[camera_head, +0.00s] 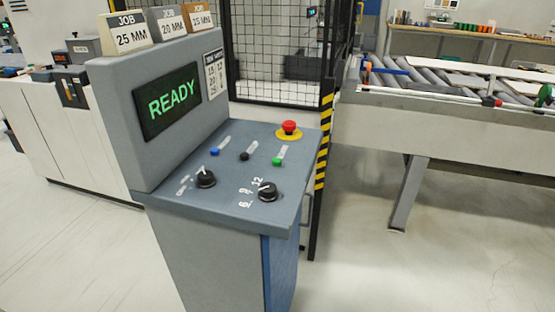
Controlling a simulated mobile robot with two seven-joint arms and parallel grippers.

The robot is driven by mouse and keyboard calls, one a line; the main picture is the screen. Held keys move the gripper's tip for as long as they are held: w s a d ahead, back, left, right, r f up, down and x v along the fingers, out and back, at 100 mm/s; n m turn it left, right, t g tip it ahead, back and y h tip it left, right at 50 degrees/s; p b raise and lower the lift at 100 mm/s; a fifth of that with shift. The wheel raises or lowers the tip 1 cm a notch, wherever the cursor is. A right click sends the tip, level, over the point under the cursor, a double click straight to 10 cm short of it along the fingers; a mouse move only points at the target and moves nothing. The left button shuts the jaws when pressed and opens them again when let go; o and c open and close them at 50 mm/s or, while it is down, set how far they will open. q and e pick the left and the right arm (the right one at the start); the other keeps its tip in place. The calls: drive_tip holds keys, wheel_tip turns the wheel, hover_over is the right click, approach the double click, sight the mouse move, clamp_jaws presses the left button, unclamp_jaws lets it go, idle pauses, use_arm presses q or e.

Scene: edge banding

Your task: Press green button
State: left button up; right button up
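The green button (277,161) is a small green cap on the sloped top of the grey control console (225,197), with a pale label strip beside it. It sits right of a black button (244,156) and a blue button (214,151). A red mushroom button (289,128) on a yellow base is behind it. Two black rotary knobs, a left one (206,179) and a right one (267,191), are nearer the front edge. The console's screen (168,101) reads READY in green. Neither of my grippers shows in the head view.
Job cards (130,31) reading 25, 20 and 15 MM stand on top of the console. A black mesh fence (285,55) with a yellow-black striped post (323,150) is behind it. A roller conveyor (450,115) stands right. The floor at the right front is clear.

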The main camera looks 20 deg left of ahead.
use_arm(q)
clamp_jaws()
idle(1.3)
